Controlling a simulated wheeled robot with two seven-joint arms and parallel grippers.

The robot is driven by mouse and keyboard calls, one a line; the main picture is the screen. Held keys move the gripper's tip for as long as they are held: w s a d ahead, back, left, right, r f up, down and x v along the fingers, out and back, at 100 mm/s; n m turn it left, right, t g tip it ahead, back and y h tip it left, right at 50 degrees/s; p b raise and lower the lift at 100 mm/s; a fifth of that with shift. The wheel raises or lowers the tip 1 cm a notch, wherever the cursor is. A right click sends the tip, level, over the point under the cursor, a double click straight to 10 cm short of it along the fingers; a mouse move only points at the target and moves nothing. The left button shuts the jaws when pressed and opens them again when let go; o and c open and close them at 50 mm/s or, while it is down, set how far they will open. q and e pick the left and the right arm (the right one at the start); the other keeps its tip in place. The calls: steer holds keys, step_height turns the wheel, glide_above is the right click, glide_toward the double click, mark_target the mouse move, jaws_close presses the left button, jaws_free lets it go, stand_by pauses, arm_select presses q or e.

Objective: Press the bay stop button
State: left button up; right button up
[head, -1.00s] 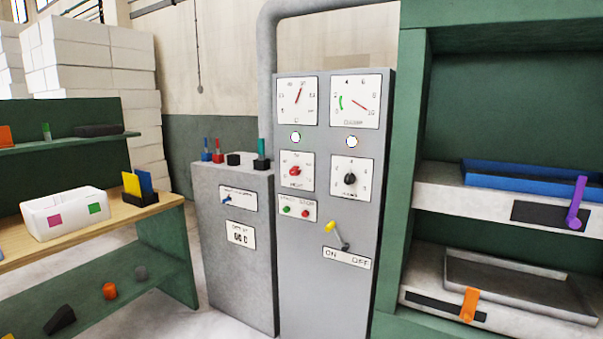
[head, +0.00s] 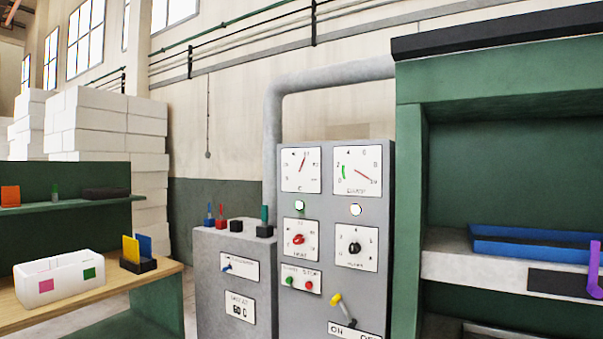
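A grey control cabinet (head: 336,215) stands in the middle of the head view. On its front is a small plate (head: 301,270) with a green button (head: 289,281) at left and a red button (head: 309,285) at right. The small lettering above the red one looks like STOP. Above the plate are a red knob (head: 298,239), a black knob (head: 355,248) and two dials. Neither of my grippers shows in the head view.
A lower grey cabinet (head: 218,258) adjoins on the left. A green press frame (head: 409,210) with a blue tray (head: 535,247) stands close on the right. A wooden bench (head: 163,274) with a white bin (head: 60,290) is at left. White blocks are stacked behind.

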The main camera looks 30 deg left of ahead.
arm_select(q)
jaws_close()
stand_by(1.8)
